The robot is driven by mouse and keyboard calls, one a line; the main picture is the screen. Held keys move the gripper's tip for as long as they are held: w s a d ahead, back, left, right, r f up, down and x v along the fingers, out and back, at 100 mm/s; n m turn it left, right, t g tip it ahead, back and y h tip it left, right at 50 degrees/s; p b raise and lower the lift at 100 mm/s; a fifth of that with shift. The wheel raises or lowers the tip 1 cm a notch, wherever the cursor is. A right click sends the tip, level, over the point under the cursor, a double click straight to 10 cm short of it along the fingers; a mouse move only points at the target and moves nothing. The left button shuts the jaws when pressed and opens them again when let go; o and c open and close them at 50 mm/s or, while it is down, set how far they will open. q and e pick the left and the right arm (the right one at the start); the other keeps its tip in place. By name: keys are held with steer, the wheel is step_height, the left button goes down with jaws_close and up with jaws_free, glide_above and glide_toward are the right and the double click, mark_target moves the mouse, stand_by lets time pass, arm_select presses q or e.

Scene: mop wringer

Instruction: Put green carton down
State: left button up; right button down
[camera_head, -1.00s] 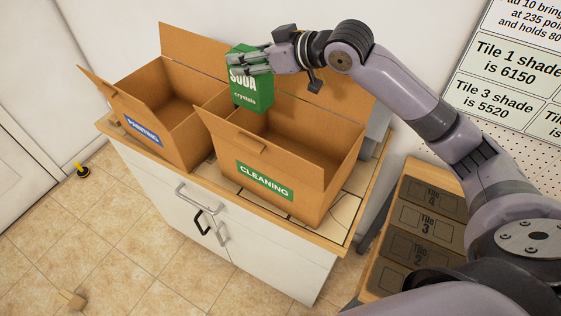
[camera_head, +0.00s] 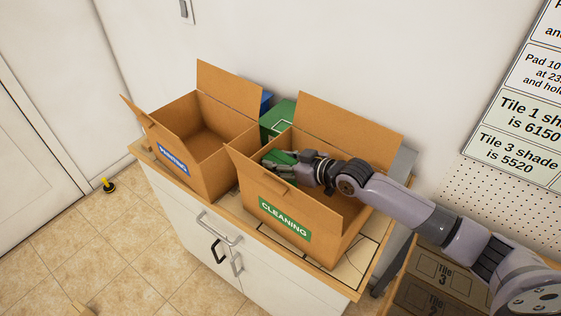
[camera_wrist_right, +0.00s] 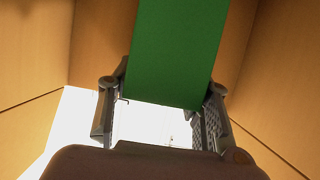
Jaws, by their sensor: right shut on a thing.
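My right gripper (camera_head: 283,162) reaches down inside the open cardboard box with the green CLEANING label (camera_head: 284,216). It is shut on the green carton (camera_head: 288,155), which shows only in part, below the box's rim. In the right wrist view, the green carton (camera_wrist_right: 175,50) stands between the two fingers of the right gripper (camera_wrist_right: 160,112), with brown box walls around it. I cannot tell whether the carton touches the box floor. My left gripper is not in view.
A second open box with a blue label (camera_head: 205,145) stands to the left on the same cabinet (camera_head: 200,230). A green object (camera_head: 275,117) and a blue one (camera_head: 266,101) show behind the boxes. The CLEANING box's raised flaps stand close around my arm.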

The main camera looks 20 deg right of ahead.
steer(key=shift+f, duration=0.45)
steer(key=c, duration=0.8)
jaws_free()
steer(key=shift+c, duration=0.2)
steer(key=b+v, duration=0.1)
steer(key=v, duration=0.6)
steer(key=shift+d+b, duration=0.2)
steer(key=shift+b, duration=0.2)
